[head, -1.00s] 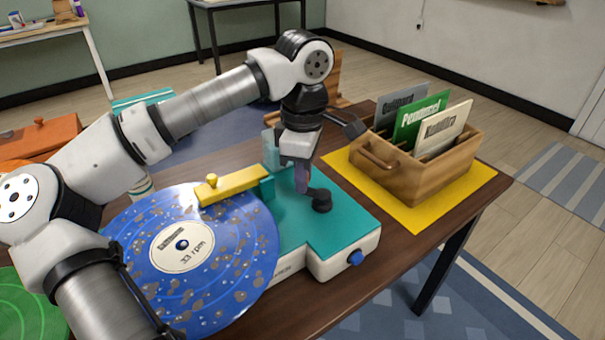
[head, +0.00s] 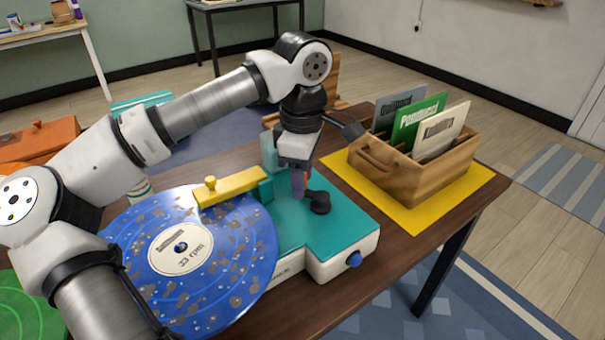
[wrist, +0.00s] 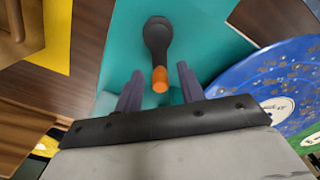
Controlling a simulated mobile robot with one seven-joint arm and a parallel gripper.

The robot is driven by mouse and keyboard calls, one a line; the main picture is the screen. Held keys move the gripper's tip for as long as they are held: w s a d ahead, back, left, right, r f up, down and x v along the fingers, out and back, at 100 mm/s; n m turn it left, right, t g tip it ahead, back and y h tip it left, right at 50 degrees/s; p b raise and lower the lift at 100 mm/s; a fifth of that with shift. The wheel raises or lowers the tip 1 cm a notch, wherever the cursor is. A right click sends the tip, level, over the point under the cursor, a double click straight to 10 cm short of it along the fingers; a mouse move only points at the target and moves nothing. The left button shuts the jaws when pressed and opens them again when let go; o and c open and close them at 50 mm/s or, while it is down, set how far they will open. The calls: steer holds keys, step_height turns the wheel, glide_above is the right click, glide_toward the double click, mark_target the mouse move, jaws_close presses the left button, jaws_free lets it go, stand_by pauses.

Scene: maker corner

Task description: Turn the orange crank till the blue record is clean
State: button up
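The blue record (head: 240,232) lies flat on the teal and white washer machine (head: 345,225), with many grey-brown specks over its face. A yellow bar (head: 230,187) lies across its far edge. The crank's black arm and hub (head: 320,203) are on the machine's teal top. In the wrist view the orange crank knob (wrist: 160,79) stands between the fingertips of my gripper (wrist: 158,84), with a gap on each side. My gripper (head: 298,185) is open and low over the crank; its fingers hide the knob in the head view.
A wooden crate (head: 400,178) of record sleeves stands on a yellow mat (head: 440,205) right of the machine. A green record (head: 30,310) lies at the lower left, and an orange box (head: 45,138) at the far left. A blue knob (head: 354,259) is on the machine's front.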

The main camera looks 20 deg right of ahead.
step_height(320, 180, up, 14)
steer(key=p, duration=0.1)
stand_by(0.4)
steer(key=shift+f, duration=0.1)
stand_by(1.0)
